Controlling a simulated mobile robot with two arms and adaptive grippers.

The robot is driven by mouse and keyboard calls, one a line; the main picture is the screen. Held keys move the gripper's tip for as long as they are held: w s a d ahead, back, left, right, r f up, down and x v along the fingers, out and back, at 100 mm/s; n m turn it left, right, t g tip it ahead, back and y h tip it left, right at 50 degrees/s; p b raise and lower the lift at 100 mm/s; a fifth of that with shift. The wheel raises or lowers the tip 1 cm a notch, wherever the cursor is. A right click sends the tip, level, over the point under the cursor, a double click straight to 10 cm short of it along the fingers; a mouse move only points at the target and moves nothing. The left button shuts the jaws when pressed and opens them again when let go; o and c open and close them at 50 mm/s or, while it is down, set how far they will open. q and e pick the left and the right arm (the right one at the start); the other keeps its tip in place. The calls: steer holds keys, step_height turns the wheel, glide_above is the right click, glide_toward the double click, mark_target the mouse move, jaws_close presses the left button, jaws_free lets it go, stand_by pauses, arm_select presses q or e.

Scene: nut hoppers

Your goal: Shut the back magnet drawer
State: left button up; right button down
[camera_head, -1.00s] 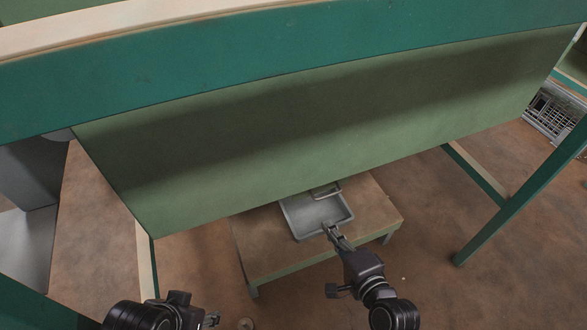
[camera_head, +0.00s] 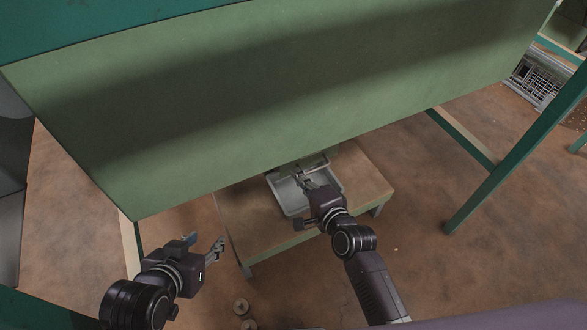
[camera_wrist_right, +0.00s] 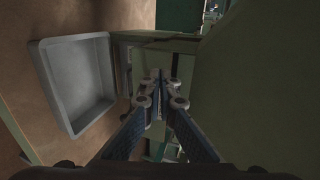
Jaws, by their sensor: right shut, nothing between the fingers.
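The large green hopper body (camera_head: 260,90) fills the upper head view. Below its lower edge a small pale part (camera_head: 318,162) shows above a grey tray (camera_head: 285,193). It may be part of the magnet drawer, but I cannot tell how far any drawer is out. My right gripper (camera_head: 307,182) is over the tray, close to the pale part. In the right wrist view its fingers (camera_wrist_right: 160,82) are shut and empty, pointing beneath green machinery, with the tray (camera_wrist_right: 75,42) to their left. My left gripper (camera_head: 205,241) is open and empty, left of the low stand.
The tray sits on a low wooden-topped stand (camera_head: 365,187) with a green edge. A green frame leg (camera_head: 500,175) stands at the right. Small round pieces (camera_head: 240,306) lie on the brown floor. The floor at right is mostly clear.

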mark_target(293, 167)
arm_select(q)
steer(key=w+d+r+t, duration=0.1)
steer(key=w+r+t, duration=0.2)
steer(key=w+r, duration=0.1)
steer(key=shift+w+d+h+b, duration=0.15)
steer(key=shift+d+h+b, duration=0.15)
steer(key=shift+h+b, duration=0.1)
arm_select(e)
steer(key=shift+w+a, duration=0.3)
steer(key=shift+w, duration=0.5)
steer(key=shift+w+a, duration=0.3)
steer(key=shift+w, duration=0.45)
steer(key=w, duration=0.1)
steer(key=w+a, duration=0.1)
steer(key=w, duration=0.2)
steer(key=shift+a, duration=0.3)
arm_select(q)
steer(key=shift+w+d+r, duration=0.1)
steer(key=shift+r, duration=0.1)
arm_select(e)
steer(key=shift+w+r, duration=0.1)
